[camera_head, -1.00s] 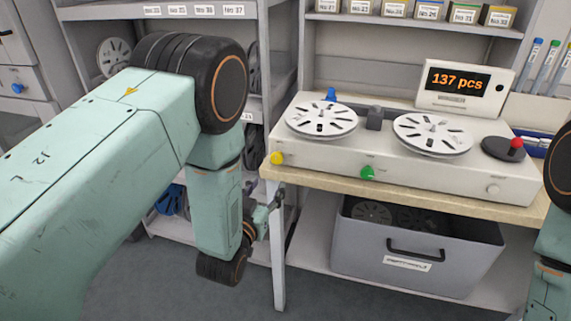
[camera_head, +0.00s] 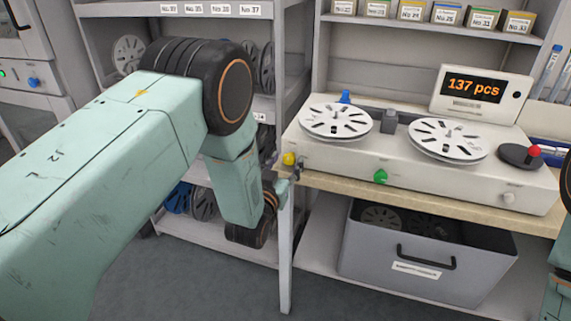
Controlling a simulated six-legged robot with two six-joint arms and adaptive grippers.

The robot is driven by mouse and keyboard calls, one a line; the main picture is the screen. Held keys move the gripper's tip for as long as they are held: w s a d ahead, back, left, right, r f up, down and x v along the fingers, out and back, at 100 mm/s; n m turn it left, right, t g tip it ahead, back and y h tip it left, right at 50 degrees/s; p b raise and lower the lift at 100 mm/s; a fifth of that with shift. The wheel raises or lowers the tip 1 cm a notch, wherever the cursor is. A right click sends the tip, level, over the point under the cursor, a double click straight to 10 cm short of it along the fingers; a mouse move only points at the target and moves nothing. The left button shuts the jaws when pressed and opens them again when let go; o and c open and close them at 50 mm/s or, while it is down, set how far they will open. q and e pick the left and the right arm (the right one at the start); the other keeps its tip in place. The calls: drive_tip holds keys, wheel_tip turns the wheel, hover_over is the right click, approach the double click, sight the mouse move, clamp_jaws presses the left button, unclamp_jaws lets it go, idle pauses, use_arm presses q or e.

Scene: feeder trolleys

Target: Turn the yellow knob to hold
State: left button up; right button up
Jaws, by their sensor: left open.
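The yellow knob (camera_head: 289,158) is on the left end of the front face of the white counting machine (camera_head: 440,180). My left gripper (camera_head: 285,168) is open, with its fingertips close beside and just below the yellow knob. I cannot tell whether they touch it. Any marking for hold on the machine is too small to read. My right arm shows only at the right edge, and its gripper is out of view.
The machine stands on a workbench (camera_head: 420,207) with a green knob (camera_head: 381,176), two white reels (camera_head: 335,122) and a display (camera_head: 474,88) reading 137 pcs. A grey bin (camera_head: 400,265) stands below. Shelving (camera_head: 220,232) is behind my left arm.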

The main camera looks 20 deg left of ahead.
use_arm(q)
drive_tip(key=shift+d, duration=0.15)
drive_tip(key=shift+a, duration=0.2)
drive_tip(key=c, duration=0.5)
drive_tip(key=shift+d, duration=0.15)
drive_tip(key=c, duration=0.4)
clamp_jaws()
